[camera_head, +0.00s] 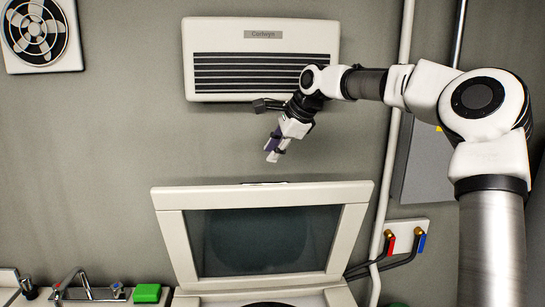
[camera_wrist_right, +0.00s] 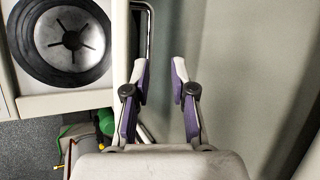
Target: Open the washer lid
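The washer lid (camera_head: 164,232) is a white frame around a dark glass panel and stands raised, leaning near the wall, at lower middle in the head view. Below it only the top rear of the washer (camera_head: 310,298) shows. The right wrist view shows the washer's round opening (camera_wrist_right: 72,40) with a dark rim at upper left. My right gripper (camera_head: 273,152) is above the lid, pointing down, apart from it. In the right wrist view its two purple-and-grey fingers (camera_wrist_right: 160,75) are spread with nothing between them. My left gripper is not in view.
A wall unit (camera_head: 262,33) with dark slats hangs behind my right arm. A fan (camera_head: 38,32) is at upper left. A faucet (camera_head: 88,286) and a green block (camera_head: 147,293) are at lower left. Pipes and red and blue valves (camera_head: 405,240) are right of the lid.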

